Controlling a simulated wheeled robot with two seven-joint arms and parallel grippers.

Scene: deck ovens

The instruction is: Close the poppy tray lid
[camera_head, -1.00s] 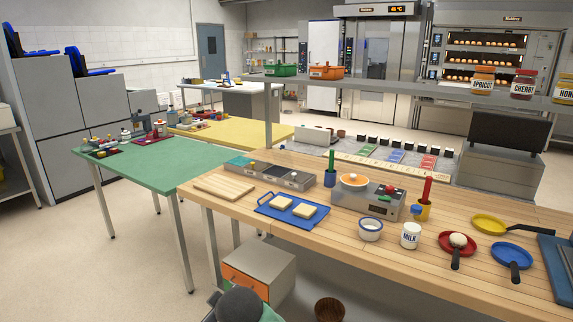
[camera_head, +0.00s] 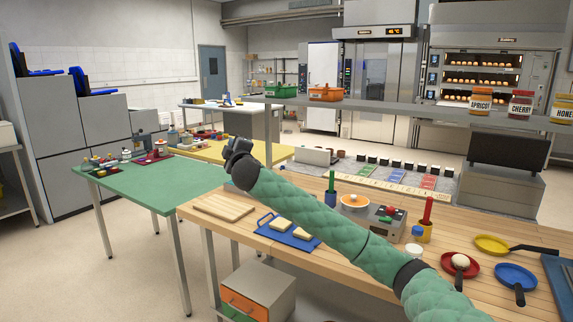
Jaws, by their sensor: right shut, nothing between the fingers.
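I cannot make out a poppy tray or its lid for certain in the head view. My right gripper (camera_head: 238,148) is dark, shut and empty. It is raised over the left back part of the wooden counter (camera_head: 370,278), in front of the yellow table in the picture. My left gripper is not in view.
A cutting board (camera_head: 224,205), a blue tray (camera_head: 268,230) with bread, a small stove (camera_head: 388,222) and several pans stand on the counter. A green table (camera_head: 150,185) stands left.

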